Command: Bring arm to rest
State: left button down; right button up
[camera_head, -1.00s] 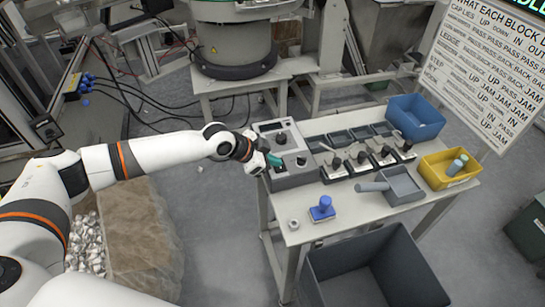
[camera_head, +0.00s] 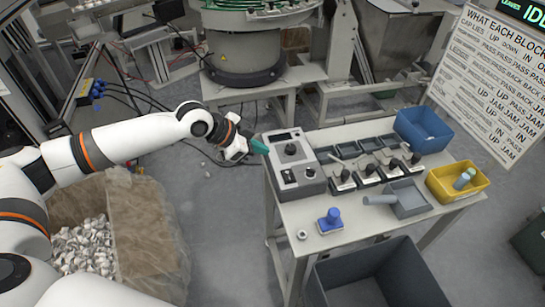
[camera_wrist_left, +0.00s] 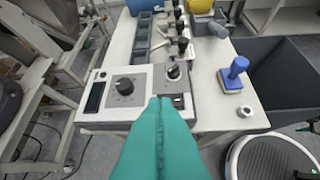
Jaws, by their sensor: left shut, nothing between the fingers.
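My left gripper (camera_head: 259,146) has teal fingers and is at the left edge of the table, beside the grey control box (camera_head: 297,165). In the left wrist view its fingers (camera_wrist_left: 160,104) are pressed together with nothing between them, and the control box (camera_wrist_left: 110,118) with its black knob lies beyond the tips. In the head view the fingertips appear near the box's upper left corner; I cannot tell the exact gap. My right gripper is in neither view.
The table (camera_head: 355,226) holds a row of black-knobbed levers, a blue stamp-like piece (camera_head: 330,221), a small ring (camera_head: 302,235), a grey tray (camera_head: 410,200), a yellow bin (camera_head: 447,193) and a blue bin (camera_head: 425,145). A dark grey crate (camera_head: 330,287) stands in front.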

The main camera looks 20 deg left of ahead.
pick_arm(q)
jog(key=shift+s+a+r, duration=0.2)
jog(key=shift+a+r, duration=0.3)
